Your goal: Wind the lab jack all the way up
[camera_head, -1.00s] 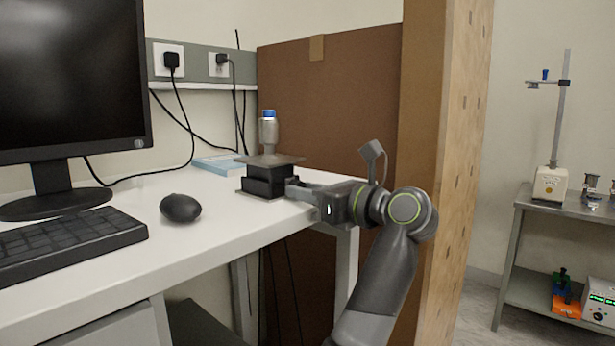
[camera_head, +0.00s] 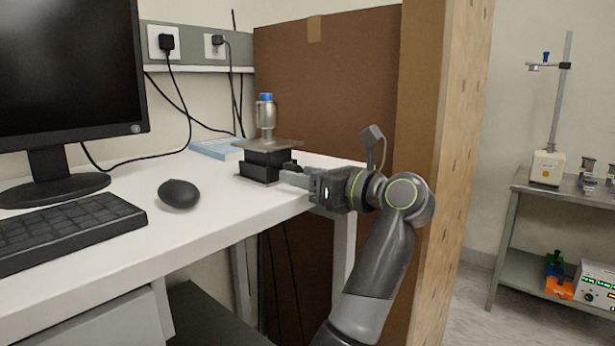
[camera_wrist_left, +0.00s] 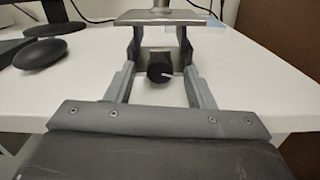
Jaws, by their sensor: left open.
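The lab jack (camera_head: 262,158) stands on the white desk near its back right end. Its dark body is low under a flat metal plate, and a grey bottle with a blue cap (camera_head: 265,112) stands on that plate. In the left wrist view the jack's plate (camera_wrist_left: 160,17) is at the top, and its round black knob (camera_wrist_left: 160,68) faces me. My left gripper (camera_head: 288,178) is at the jack's right side. In the wrist view its open fingers (camera_wrist_left: 160,80) lie on either side of the knob, with visible gaps. My right gripper is out of view.
A monitor (camera_head: 70,80), keyboard (camera_head: 65,230) and mouse (camera_head: 178,194) occupy the desk's left part. A blue book (camera_head: 218,148) lies behind the jack. A brown panel (camera_head: 330,85) and wooden post (camera_head: 450,150) stand close behind my left arm. A metal cart (camera_head: 540,188) is at right.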

